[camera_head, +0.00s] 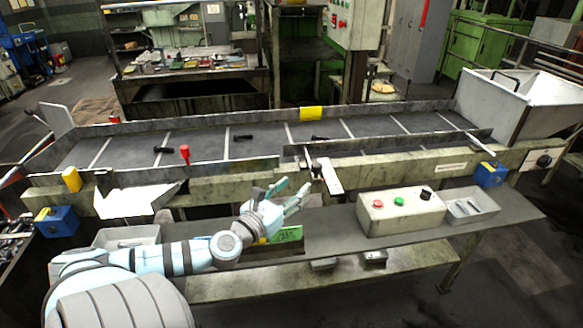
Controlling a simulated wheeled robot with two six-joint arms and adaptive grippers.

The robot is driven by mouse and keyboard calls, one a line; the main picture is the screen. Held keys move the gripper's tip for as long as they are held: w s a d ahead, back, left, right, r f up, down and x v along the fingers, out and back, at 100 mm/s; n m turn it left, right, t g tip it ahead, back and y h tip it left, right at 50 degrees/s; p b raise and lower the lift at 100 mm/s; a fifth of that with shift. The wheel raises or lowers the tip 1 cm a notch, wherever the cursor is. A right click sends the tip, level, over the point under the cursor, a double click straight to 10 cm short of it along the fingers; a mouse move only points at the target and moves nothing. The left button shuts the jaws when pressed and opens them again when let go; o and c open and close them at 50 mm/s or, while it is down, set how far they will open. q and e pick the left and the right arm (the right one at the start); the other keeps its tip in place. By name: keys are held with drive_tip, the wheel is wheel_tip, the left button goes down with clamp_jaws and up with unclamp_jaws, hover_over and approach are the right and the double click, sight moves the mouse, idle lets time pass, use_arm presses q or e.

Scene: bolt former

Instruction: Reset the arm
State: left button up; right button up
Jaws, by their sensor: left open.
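My left arm comes in from the lower left. My left gripper (291,195) is open and empty, its fingers pointing right. In the picture it lies over the front shelf, below the conveyor (205,145). Several dark bolts lie apart on the conveyor: one at the left (163,149), one in the middle (243,137) and one further right (320,139). My right gripper is not in view.
A control box with buttons (401,214) and a grey tray (469,206) stand on the shelf (335,238) to the right. A white hopper (513,104) stands at the right end.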

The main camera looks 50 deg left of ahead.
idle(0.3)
use_arm(q)
drive_tip(key=s+d+f+n+g+y, duration=0.1)
drive_tip(key=s+f+n+g+y, duration=0.55)
drive_tip(key=n, duration=1.25)
drive_tip(key=s+d+f+n+g+h, duration=0.7)
drive_tip(key=s+d+f+n+h, duration=0.2)
drive_tip(key=s+d+f+n, duration=0.6)
drive_tip(key=s+d+f+g, duration=0.1)
drive_tip(key=s+f+g, duration=0.15)
drive_tip(key=f, duration=1.55)
drive_tip(key=s+f, duration=1.3)
drive_tip(key=s, duration=0.1)
drive_tip(key=shift+s+a+g, duration=0.3)
